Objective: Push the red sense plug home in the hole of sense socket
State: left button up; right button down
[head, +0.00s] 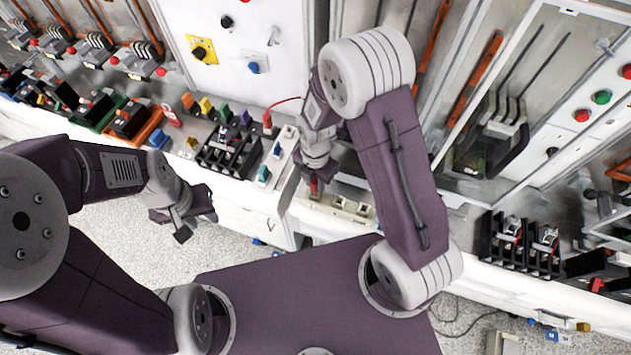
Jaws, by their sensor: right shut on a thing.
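My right gripper (316,180) points down at the bench's front edge and is shut on a small red thing (314,187), which looks like the red sense plug. The gripper hides much of it. It is over or at the left end of a row of small cream socket blocks (340,202); I cannot tell which block is the sense socket or how deep the plug sits. My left gripper (194,222) is over the floor in front of the bench, its fingers apart and empty.
A red plug-like piece (267,120) with a red lead stands on the bench behind. A black breaker block (230,148) and coloured pieces are left of my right gripper. More black breakers (520,243) are at the right.

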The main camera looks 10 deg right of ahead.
aim_at(316, 180)
jog(key=shift+r+p, duration=0.6)
jog(key=shift+r, duration=0.15)
dwell(1.1)
jog(key=shift+f+b, duration=0.5)
jog(key=shift+f, duration=0.4)
jog(key=c, duration=1.1)
grip_release()
jog(key=shift+r, duration=0.1)
jog(key=shift+r, duration=0.35)
notch_tip(316, 180, up, 8)
jog(key=shift+r+b, duration=0.2)
jog(key=shift+b, duration=0.5)
